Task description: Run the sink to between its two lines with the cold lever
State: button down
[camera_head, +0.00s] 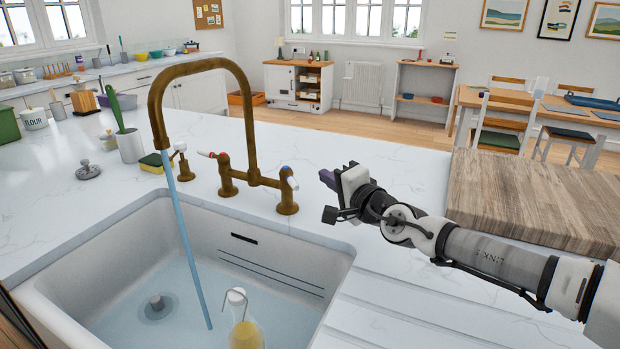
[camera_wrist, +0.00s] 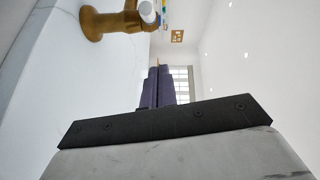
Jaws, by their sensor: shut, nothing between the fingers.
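The white sink (camera_head: 190,236) holds shallow bluish water (camera_head: 120,322). A stream (camera_head: 188,243) runs into it from the brass tap (camera_head: 250,120). Two dark lines (camera_head: 272,272) mark the sink's back wall, and the water surface looks below both. The blue-marked cold lever (camera_head: 289,178) is on the tap's right valve. The red-marked lever (camera_head: 208,154) is on the left valve. My gripper (camera_head: 328,179) is shut and empty, right of the cold lever and apart from it. In the wrist view, the closed fingers (camera_wrist: 160,86) point toward the room, with a white-capped lever (camera_wrist: 149,12) above them.
A bottle with yellow contents (camera_head: 246,332) stands in the sink near the front. A round metal piece (camera_head: 157,305) sits on the sink floor. A sponge (camera_head: 153,163) and a grey stopper (camera_head: 88,170) lie left of the tap. A wooden board (camera_head: 535,200) lies right.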

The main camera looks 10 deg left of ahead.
jog(key=a, duration=0.1)
jog(key=s+a+p, duration=0.1)
jog(key=a+f, duration=0.1)
jog(key=shift+s+a, duration=0.35)
jog(key=shift+a, duration=0.05)
